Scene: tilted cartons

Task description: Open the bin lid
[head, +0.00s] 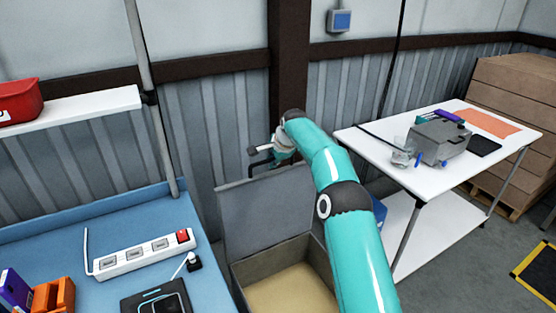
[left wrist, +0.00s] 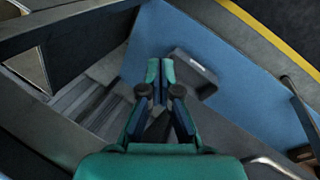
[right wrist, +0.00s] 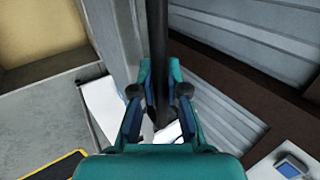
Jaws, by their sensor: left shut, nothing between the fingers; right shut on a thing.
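The bin (head: 318,262) stands on the floor between the blue bench and the white table. Its grey lid (head: 262,212) stands raised, close to upright, along the far side of the opening, and the tan inside of the bin shows. A dark lid handle (head: 258,164) sticks out at the lid's top edge. My right gripper (head: 262,151) is at that handle; in the right wrist view the fingers (right wrist: 160,85) are shut around a dark bar (right wrist: 158,40). My left gripper (left wrist: 160,75) is shut and empty; it is outside the head view.
The blue bench (head: 45,245) holds a power strip (head: 145,254) and orange holders (head: 52,296). The white table (head: 385,150) carries a grey device (head: 440,140). Stacked cartons (head: 515,110) stand at the right. My right arm passes over the bin's right side.

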